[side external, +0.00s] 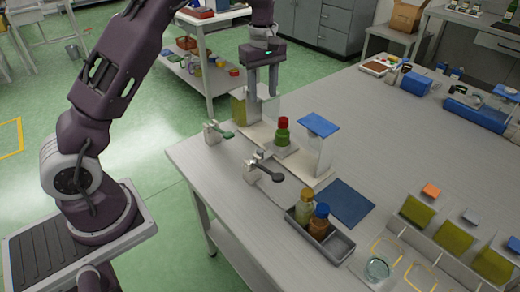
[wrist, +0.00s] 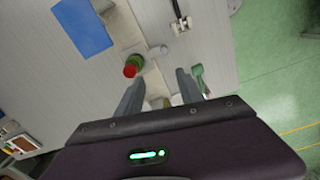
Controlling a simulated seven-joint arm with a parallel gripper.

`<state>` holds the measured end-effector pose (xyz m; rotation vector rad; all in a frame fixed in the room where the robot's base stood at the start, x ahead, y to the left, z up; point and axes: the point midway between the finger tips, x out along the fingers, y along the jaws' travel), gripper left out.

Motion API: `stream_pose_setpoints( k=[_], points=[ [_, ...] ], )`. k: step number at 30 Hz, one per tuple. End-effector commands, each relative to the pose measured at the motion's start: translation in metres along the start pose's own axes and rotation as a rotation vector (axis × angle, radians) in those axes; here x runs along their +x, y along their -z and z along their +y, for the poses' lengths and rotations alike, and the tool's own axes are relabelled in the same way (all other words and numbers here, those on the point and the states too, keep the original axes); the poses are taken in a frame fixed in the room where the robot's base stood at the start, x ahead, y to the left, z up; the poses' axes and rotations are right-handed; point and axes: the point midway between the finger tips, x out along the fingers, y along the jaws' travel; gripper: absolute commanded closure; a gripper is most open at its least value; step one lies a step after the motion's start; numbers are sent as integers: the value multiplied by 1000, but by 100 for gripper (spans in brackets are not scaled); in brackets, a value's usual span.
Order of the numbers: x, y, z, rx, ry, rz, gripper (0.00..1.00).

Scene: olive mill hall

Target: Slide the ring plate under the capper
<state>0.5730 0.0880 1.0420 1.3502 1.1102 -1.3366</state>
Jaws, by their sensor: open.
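A green bottle with a red cap (side external: 283,132) stands upright on a small pale plate (side external: 286,150), which looks like the ring plate, on a pale track. It also shows in the wrist view (wrist: 132,66), ahead of my fingers. A clear-walled stand with a blue top (side external: 319,124) is right of the bottle; I cannot tell if this is the capper. An olive block (side external: 239,108) beside a pale panel is at the track's left end. My gripper (side external: 263,96) is open and empty, pointing down near that block and panel, apart from the bottle. Its fingers (wrist: 158,92) show in the wrist view.
A clamp with a green lever (side external: 216,132) and a clamp with a dark lever (side external: 262,169) stand along the front of the track. A grey tray (side external: 334,250) holds two bottles. A dark blue mat (side external: 346,203) lies behind it. The table's middle right is clear.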

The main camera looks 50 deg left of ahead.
Motion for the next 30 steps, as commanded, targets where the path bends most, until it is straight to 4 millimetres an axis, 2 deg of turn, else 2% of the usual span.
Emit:
stream_pose_setpoints(
  k=[1,2,3,6,9,21,24,30],
  points=[
    [1,-6,-12,-24,3,-6,56],
    [11,-8,-16,-32,9,-7,56],
    [38,-7,-17,-32,16,-6,56],
    [89,-6,-16,-31,14,-5,56],
    [123,-6,-15,-30,11,-4,56],
    [195,-5,-15,-28,7,-3,56],
    [204,-6,-14,-28,5,-3,56],
    [206,-6,-14,-28,4,-2,56]
  ],
)
